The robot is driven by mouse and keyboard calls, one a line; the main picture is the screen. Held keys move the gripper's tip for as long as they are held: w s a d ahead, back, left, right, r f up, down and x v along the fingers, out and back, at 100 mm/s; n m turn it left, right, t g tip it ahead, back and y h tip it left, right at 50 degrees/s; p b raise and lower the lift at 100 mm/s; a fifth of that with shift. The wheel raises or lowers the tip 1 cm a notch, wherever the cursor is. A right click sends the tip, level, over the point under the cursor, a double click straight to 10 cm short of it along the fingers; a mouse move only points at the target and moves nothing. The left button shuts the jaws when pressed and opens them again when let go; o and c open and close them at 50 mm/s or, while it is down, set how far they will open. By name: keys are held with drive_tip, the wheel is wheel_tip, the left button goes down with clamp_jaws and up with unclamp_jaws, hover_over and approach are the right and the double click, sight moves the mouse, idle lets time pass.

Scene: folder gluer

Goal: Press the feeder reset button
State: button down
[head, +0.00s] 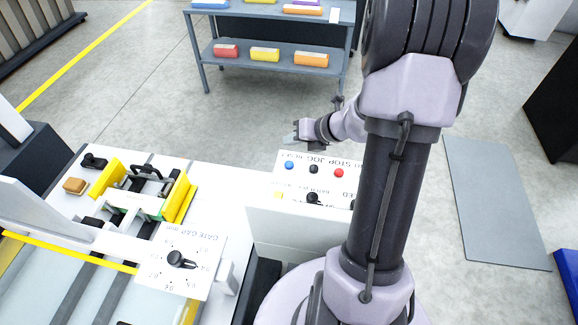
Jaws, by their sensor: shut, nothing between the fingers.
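A white control panel (266,196) stands in the middle of the head view. Its upper face has a blue button (289,165), a black button (313,168) and a red button (339,172) in a row. The small lettering beside them is upside down; the word by the blue button seems to be RESET. My gripper (289,139) is shut and empty. In the picture it shows just above the blue button, apart from it. The height of the fingertips over the panel cannot be told. My arm covers the panel's right end.
A black selector knob (313,198) sits lower on the panel. To the left is a machine with yellow guides (181,197) and a gate gap dial (180,259). A grey shelf (270,55) with coloured bundles stands behind. Grey floor lies between shelf and panel.

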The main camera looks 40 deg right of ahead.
sight(292, 166)
wheel_tip(292, 166, down, 7)
drive_tip(key=b, duration=0.5)
drive_tip(key=shift+b, duration=0.35)
idle(1.3)
drive_tip(key=shift+f, duration=0.4)
drive_tip(key=shift+f+b, duration=0.45)
drive_tip(key=shift+b, duration=0.15)
idle(0.4)
drive_tip(key=shift+r, duration=0.15)
drive_tip(key=shift+r+p, duration=0.75)
drive_tip(key=shift+p, duration=0.1)
wheel_tip(292, 166, up, 5)
drive_tip(key=p, duration=0.5)
drive_tip(key=shift+r, duration=0.1)
